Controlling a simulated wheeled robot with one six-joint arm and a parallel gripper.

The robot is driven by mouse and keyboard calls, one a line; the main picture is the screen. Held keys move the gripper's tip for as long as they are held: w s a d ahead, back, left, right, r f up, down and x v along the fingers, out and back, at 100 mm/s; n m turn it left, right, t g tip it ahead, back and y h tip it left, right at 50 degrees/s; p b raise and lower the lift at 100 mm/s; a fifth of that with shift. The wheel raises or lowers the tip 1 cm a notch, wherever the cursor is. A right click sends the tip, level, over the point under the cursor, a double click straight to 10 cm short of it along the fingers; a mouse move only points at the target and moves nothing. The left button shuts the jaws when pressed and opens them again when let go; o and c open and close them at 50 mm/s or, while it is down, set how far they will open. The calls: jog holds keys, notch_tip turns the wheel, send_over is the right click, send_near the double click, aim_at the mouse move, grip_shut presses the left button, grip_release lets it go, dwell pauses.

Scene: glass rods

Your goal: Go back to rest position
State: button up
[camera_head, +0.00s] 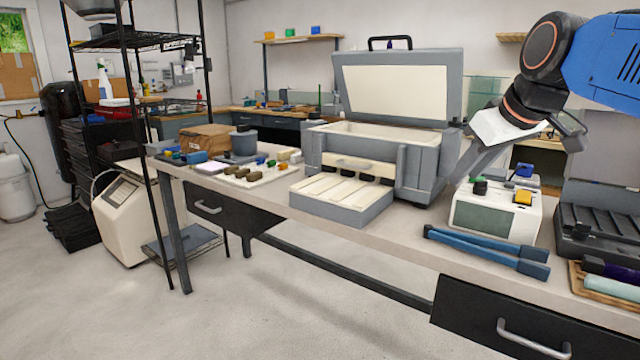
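My arm reaches in from the upper right, with a blue link and dark joints. My gripper (474,168) is grey, below a white wrist piece, and slants down to the left beside the right side of the kiln. Its fingertips are not clearly distinguishable, so I cannot tell whether it is open or shut. I see no rod in it. The grey kiln (418,163) stands on the workbench with its lid (398,88) raised. A cream-topped tray or shelf (343,192) juts from its front, below a low opening.
A white control box (496,214) and blue-handled tool (487,250) lie right of the kiln. A dark ribbed case (598,232) and rods on a wooden tray (606,284) are at far right. Small coloured pieces (262,163) lie left. A wire rack (150,150) stands left; floor in front is clear.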

jog(key=s+f+m+g, duration=0.1)
jog(key=s+f, duration=0.5)
jog(key=f, duration=0.4)
jog(key=s+f+m+g, duration=0.1)
jog(key=s+f+m, duration=0.1)
jog(key=s+f, duration=0.5)
jog(key=s+f+m+h, duration=0.1)
jog(key=s+f, duration=0.5)
jog(key=f, duration=0.6)
jog(key=shift+s+d+f+m+g, duration=0.3)
jog(key=shift+s+d+f+g, duration=0.05)
jog(key=shift+f+g, duration=0.05)
jog(key=shift+o, duration=0.6)
